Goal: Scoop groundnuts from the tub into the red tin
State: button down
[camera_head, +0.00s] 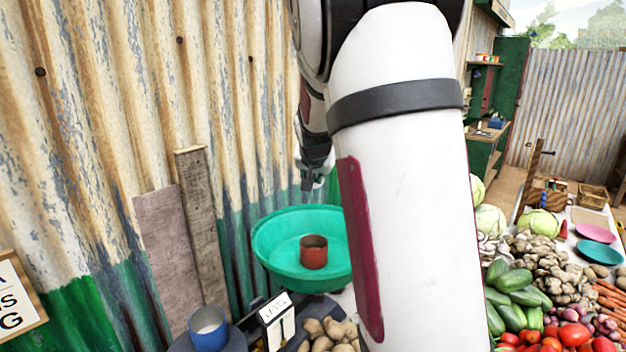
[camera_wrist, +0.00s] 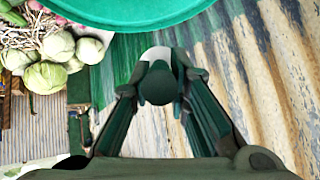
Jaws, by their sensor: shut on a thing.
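The red tin (camera_head: 313,252) stands upright inside a wide green basin (camera_head: 275,225) in the head view; I cannot see what the tin holds. The basin also shows at the top of the wrist view (camera_wrist: 140,12). My gripper (camera_head: 316,168) hangs above and behind the basin's rim, partly hidden by my arm. In the wrist view my gripper (camera_wrist: 165,80) is shut on a dark green, round-ended thing (camera_wrist: 158,86) with a pale part behind it, perhaps the scoop's handle. The scoop's bowl and any nuts in it are not clear. I cannot make out the groundnut tub.
A corrugated wall (camera_head: 120,120) stands close on the left, with planks (camera_head: 200,225) leaning on it. A blue cup (camera_head: 208,328) and potatoes (camera_head: 325,333) sit by the balance. Vegetables, including cucumbers (camera_head: 515,295) and cabbages (camera_head: 540,223), crowd the right.

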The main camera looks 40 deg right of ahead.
jog(key=shift+s+a+r+t+h+p, duration=0.1)
jog(key=shift+r+t+h+p, duration=0.15)
jog(key=shift+t+h+p, duration=0.35)
jog(key=shift+a+r+t+h+p, duration=0.1)
jog(key=shift+r+t+h+p, duration=0.15)
jog(key=shift+t+h+p, duration=0.35)
jog(key=shift+d+r+t+h, duration=0.2)
jog(key=shift+t+h, duration=0.1)
jog(key=shift+t, duration=0.2)
jog(key=shift+f, duration=0.15)
